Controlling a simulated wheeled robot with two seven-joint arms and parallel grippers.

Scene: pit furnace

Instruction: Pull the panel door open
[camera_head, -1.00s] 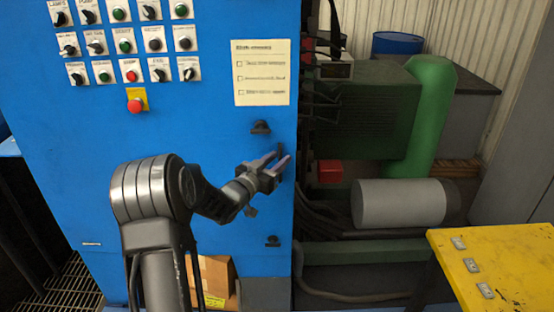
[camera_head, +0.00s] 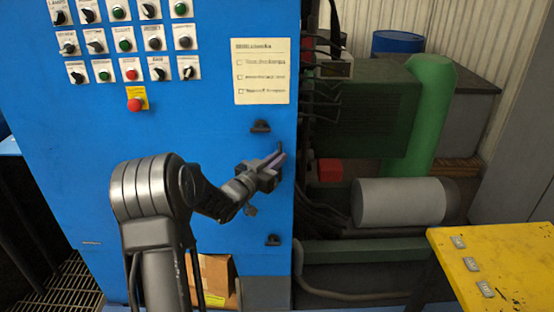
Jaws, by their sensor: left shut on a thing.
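The blue panel door (camera_head: 190,130) fills the left and middle of the head view and looks closed. A small dark handle (camera_head: 280,148) sits near its right edge, mostly hidden by my gripper. My left gripper (camera_head: 276,160) is at this handle, with its fingers close together and shut on it. Two dark fittings, an upper one (camera_head: 261,126) and a lower one (camera_head: 272,240), are on the door above and below the gripper. My right gripper is not in view.
Switches and buttons, with a red stop button (camera_head: 135,104), and a paper notice (camera_head: 261,71) are on the panel. Right of it are cables, a green pipe (camera_head: 431,115), a grey cylinder (camera_head: 399,202) and a yellow table (camera_head: 500,262). A cardboard box (camera_head: 216,275) stands low in front.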

